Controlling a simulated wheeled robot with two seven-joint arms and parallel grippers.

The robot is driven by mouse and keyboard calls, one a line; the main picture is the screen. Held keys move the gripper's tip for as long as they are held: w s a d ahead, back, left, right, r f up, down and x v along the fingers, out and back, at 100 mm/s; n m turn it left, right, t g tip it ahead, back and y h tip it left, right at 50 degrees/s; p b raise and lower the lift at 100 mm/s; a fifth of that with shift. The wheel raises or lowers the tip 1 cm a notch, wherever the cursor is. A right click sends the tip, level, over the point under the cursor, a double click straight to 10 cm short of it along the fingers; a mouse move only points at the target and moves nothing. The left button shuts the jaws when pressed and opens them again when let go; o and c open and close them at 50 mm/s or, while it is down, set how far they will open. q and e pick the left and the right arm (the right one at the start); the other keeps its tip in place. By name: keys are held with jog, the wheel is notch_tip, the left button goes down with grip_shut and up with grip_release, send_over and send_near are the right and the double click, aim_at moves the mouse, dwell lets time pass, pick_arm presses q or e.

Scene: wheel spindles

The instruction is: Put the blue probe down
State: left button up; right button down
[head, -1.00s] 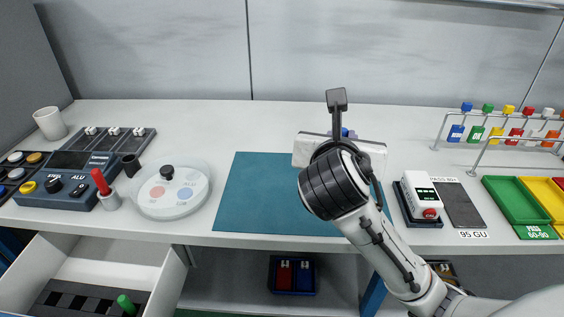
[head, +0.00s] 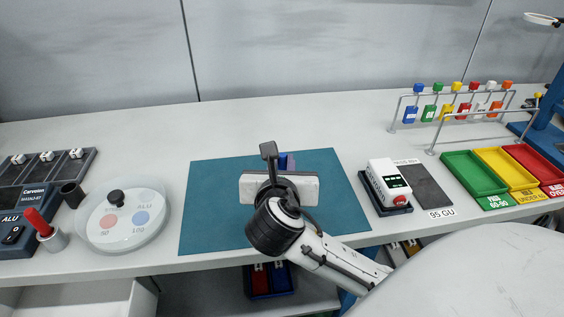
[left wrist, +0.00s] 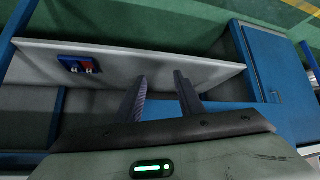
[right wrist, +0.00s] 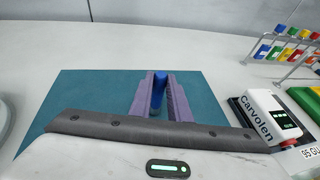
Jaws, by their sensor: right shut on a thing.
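The blue probe (right wrist: 159,86) is between the purple-grey fingers of my right gripper (right wrist: 161,84), which is shut on it. Most of the probe is hidden by the fingers. In the head view the right gripper (head: 287,161) is over the back part of the teal mat (head: 210,215), and its body hides most of the probe. I cannot tell whether the probe's lower end touches the mat. My left gripper (left wrist: 161,80) is open and empty, low in front of the bench near a shelf.
A white Carvolen meter (head: 386,182) stands right of the mat beside a dark pad (head: 426,186). Green, yellow and red trays (head: 505,169) and a rack of coloured tags (head: 440,112) are further right. The mat is otherwise clear.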

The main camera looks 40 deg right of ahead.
jog(key=shift+f, duration=0.15)
jog(key=c, duration=1.7)
grip_release()
jog(key=shift+o, duration=0.2)
